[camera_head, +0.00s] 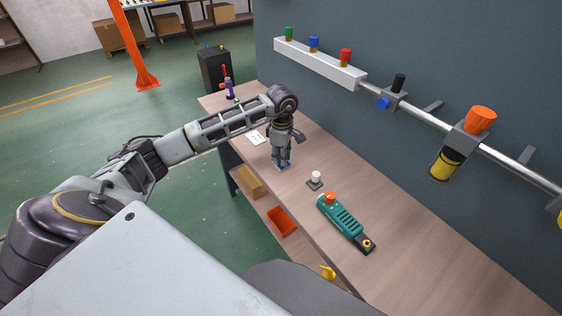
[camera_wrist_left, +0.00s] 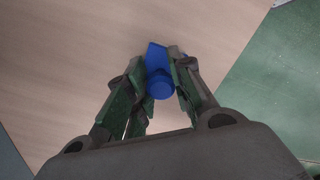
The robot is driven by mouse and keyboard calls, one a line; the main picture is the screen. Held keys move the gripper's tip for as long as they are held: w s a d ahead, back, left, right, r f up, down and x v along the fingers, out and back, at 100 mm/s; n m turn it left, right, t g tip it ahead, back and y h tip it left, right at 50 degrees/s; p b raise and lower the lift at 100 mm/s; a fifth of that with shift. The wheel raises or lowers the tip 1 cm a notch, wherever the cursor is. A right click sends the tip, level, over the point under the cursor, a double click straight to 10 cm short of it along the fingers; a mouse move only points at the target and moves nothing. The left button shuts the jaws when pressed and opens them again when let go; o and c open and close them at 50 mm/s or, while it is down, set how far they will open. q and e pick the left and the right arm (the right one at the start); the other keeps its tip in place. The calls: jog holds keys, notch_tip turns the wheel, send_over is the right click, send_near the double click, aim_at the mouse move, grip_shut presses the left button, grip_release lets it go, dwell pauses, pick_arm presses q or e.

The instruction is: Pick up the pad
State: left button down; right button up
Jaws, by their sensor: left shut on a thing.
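A blue pad with a round knob (camera_wrist_left: 158,84) sits between the fingers of my left gripper (camera_wrist_left: 155,85) in the left wrist view. The fingers close on it from both sides. In the head view, my left gripper (camera_head: 281,163) points down at the tabletop, and a bit of the blue pad (camera_head: 281,168) shows at its fingertips. The pad is at or just above the wood; I cannot tell if it touches. My right gripper is not in view.
The wooden table (camera_head: 420,262) runs along a grey wall panel. A rail with a yellow-black holder (camera_head: 445,164) hangs on the wall. An orange bin (camera_head: 282,221) sits below the table.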

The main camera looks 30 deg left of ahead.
pick_arm(q)
jog(key=shift+r+b, duration=0.3)
jog(key=shift+r, duration=4.7)
jog(key=c, duration=1.9)
grip_release()
jog(key=shift+c, duration=1.3)
jog(key=shift+d, duration=0.1)
